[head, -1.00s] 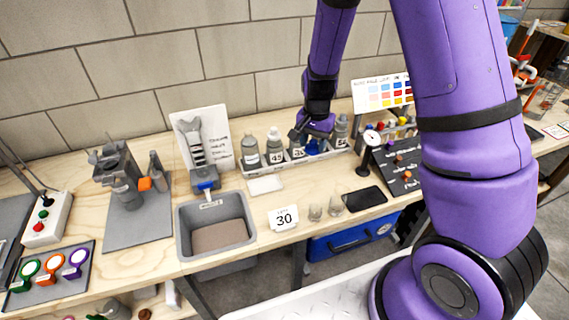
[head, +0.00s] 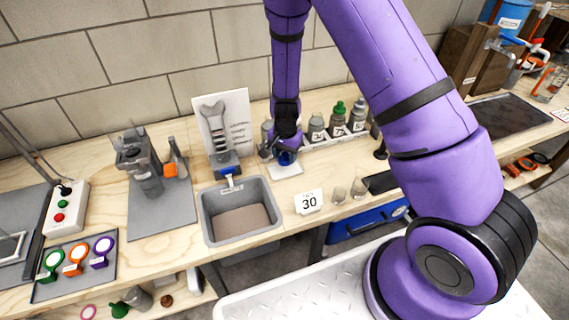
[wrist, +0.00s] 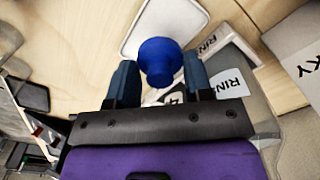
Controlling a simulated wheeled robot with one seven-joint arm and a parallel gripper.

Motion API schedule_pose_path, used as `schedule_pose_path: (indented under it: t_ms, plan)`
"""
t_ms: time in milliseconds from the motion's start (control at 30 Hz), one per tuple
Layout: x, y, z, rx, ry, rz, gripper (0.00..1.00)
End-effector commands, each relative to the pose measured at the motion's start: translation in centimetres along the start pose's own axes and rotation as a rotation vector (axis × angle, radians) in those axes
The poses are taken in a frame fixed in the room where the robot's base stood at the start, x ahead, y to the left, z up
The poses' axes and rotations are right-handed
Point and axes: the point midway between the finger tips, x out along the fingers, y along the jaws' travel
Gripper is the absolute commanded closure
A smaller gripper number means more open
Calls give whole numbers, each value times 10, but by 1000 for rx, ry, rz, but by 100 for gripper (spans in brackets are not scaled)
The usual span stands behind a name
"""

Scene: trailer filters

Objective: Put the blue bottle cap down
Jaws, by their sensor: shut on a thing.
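The blue bottle cap (wrist: 160,60) is between the fingertips of my gripper (wrist: 160,80) in the wrist view, and my gripper is shut on it. In the head view my gripper (head: 286,152) is low over the bench, and the blue cap (head: 287,158) shows at its tip. A small white tray (head: 288,171) lies just below and in front of the cap. In the wrist view the tray (wrist: 166,22) is partly behind the cap. Whether the cap touches the tray cannot be told.
A grey bin (head: 240,212) is to the left front. A wrench display (head: 222,125) stands behind.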

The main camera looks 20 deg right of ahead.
Motion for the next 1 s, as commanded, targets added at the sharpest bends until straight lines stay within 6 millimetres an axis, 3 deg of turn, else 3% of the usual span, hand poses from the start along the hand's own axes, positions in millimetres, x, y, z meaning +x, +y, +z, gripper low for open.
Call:
schedule_pose_path:
  t_ms: [333,733,767,867,1000]
  plan:
    - [39,1,0,2,-2,2,75]
    - [44,0,0,1,0,0,75]
    - [45,0,0,1,0,0,51]
    - [44,0,0,1,0,0,28]
    - [44,0,0,1,0,0,28]
